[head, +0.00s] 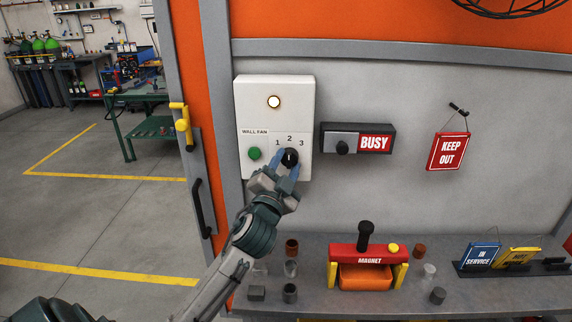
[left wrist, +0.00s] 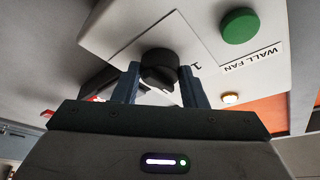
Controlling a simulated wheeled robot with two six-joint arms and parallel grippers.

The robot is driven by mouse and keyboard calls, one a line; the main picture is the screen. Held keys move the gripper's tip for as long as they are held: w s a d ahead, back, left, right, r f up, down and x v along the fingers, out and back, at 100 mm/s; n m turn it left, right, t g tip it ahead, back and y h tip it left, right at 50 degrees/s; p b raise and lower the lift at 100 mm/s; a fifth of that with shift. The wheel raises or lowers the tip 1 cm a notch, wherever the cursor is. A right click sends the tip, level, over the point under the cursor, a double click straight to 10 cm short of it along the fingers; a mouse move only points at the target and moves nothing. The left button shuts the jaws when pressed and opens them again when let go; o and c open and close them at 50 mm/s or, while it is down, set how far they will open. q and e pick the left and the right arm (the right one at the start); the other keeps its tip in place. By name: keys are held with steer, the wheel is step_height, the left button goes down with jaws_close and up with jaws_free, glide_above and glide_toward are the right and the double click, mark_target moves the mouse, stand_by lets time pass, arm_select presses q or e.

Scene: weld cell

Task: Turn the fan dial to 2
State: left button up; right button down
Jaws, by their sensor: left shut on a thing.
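The white wall fan box (head: 249,108) is mounted on the grey wall, with a lit lamp (head: 274,102) at its top and a green button (head: 254,154) at lower left. The black fan dial (head: 290,157) is at lower right, below the printed numbers 1, 2 and 3. My left gripper (head: 286,165) is shut on the dial, one blue finger on each side. In the left wrist view the dial (left wrist: 159,67) sits between the two fingertips. The dial's pointer mark is hard to make out. My right gripper is not in view.
A BUSY slider sign (head: 374,143) is on the wall right of the box, and a KEEP OUT sign (head: 448,151) hangs further right. Below, a grey shelf (head: 330,299) holds a red magnet stand (head: 357,252) and several small cylinders. A door handle (head: 202,208) is at left.

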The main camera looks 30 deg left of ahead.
arm_select(q)
steer(key=o, duration=1)
steer(key=shift+c, duration=0.2)
steer(key=shift+s+d+f, duration=0.1)
steer(key=shift+s+f, duration=0.1)
steer(key=shift+s, duration=0.1)
steer(key=b+v, duration=0.4)
steer(key=v, duration=0.6)
steer(key=shift+b, duration=0.35)
steer(key=shift+s, duration=0.1)
